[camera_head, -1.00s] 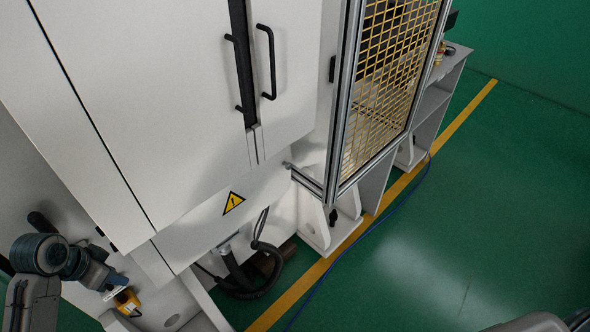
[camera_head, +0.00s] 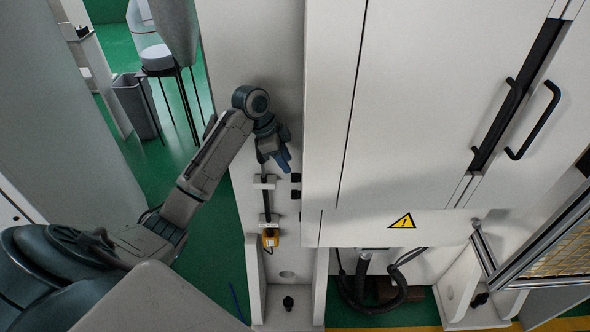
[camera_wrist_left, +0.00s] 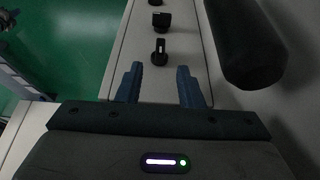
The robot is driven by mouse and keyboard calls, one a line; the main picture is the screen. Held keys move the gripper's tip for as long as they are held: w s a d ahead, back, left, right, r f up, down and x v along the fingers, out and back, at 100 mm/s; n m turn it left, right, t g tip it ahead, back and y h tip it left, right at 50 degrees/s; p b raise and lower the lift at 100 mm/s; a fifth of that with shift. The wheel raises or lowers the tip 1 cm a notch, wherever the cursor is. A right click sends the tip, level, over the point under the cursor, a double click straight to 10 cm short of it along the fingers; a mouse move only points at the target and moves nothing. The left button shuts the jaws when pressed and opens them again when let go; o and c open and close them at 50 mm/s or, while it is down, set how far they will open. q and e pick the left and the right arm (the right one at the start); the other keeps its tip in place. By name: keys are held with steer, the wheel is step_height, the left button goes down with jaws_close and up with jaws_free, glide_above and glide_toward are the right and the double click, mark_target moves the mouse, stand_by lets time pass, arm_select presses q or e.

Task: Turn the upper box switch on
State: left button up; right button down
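Black rotary switches stand in a row on a narrow pale panel (camera_wrist_left: 144,35) in the left wrist view. The nearest switch (camera_wrist_left: 160,52) has a light mark on its knob and sits just beyond my fingertips; another switch (camera_wrist_left: 160,20) is farther along. In the head view, two small black switches (camera_head: 296,177) (camera_head: 296,194) show on the cabinet's side, one above the other. I cannot tell for sure which knob matches which. My left gripper (camera_head: 284,161) is near and above them. In the left wrist view its blue fingers (camera_wrist_left: 159,69) are apart with nothing between them. My right gripper is out of view.
A dark cylinder (camera_wrist_left: 245,45) is close on the right in the left wrist view. The white cabinet (camera_head: 420,110) with black handles projects to the right. A bin (camera_head: 136,106) and stool (camera_head: 158,60) stand behind left.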

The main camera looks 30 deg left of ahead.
mark_target(293, 174)
arm_select(q)
steer(key=p+x, duration=0.1)
steer(key=x, duration=0.5)
steer(key=shift+p, duration=0.4)
jaws_close()
